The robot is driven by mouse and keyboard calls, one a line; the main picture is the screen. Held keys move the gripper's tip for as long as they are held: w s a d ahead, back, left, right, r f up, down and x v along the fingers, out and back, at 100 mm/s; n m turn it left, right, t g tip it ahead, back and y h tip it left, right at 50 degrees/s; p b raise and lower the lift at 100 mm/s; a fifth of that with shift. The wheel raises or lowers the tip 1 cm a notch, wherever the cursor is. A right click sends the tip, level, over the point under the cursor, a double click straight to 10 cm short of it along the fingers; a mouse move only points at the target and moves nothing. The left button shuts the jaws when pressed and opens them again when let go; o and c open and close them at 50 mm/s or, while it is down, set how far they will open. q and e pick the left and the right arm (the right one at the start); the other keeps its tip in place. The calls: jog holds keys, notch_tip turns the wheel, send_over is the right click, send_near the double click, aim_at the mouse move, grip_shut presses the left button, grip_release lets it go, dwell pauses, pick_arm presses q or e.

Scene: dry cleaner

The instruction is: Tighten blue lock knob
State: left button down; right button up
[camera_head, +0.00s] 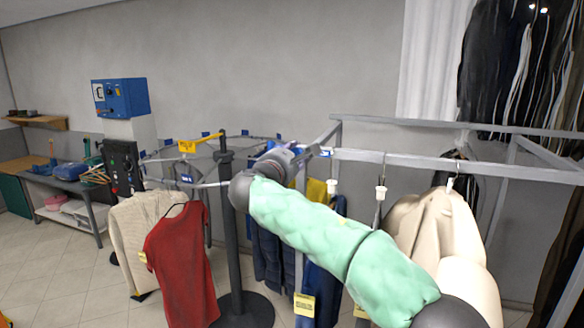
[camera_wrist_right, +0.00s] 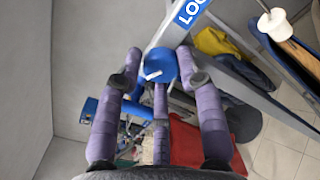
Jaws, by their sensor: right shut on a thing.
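The blue lock knob (camera_wrist_right: 157,66) has a white mark on its face and sits beside the grey metal rail in the right wrist view. A blue label with white letters reading "LOC" (camera_wrist_right: 190,12) is on the rail just above it. My right gripper (camera_wrist_right: 158,54) has its purple fingers on either side of the knob and is shut on it. In the head view my right gripper (camera_head: 312,153) is at the left end of the long rail, and the knob is too small or hidden to make out there. My left gripper is not in view.
A red shirt (camera_head: 182,262) and a cream knit (camera_head: 143,235) hang at the left. Beige coats (camera_head: 435,225) hang from the grey rail (camera_head: 465,165) at the right. A black post (camera_head: 227,215) stands left of my gripper. A blue box (camera_head: 122,97) is behind.

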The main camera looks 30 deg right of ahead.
jog(key=m+b, duration=0.2)
jog(key=m, duration=0.1)
jog(key=m+b, duration=0.3)
jog(key=shift+s+d+r+m, duration=0.1)
jog(key=shift+s+d+m, duration=0.1)
jog(key=shift+m, duration=0.2)
jog(key=m+b, duration=0.2)
jog(key=m, duration=0.1)
jog(key=shift+b, duration=0.35)
jog(key=shift+m+b, duration=0.75)
jog(key=shift+m, duration=0.75)
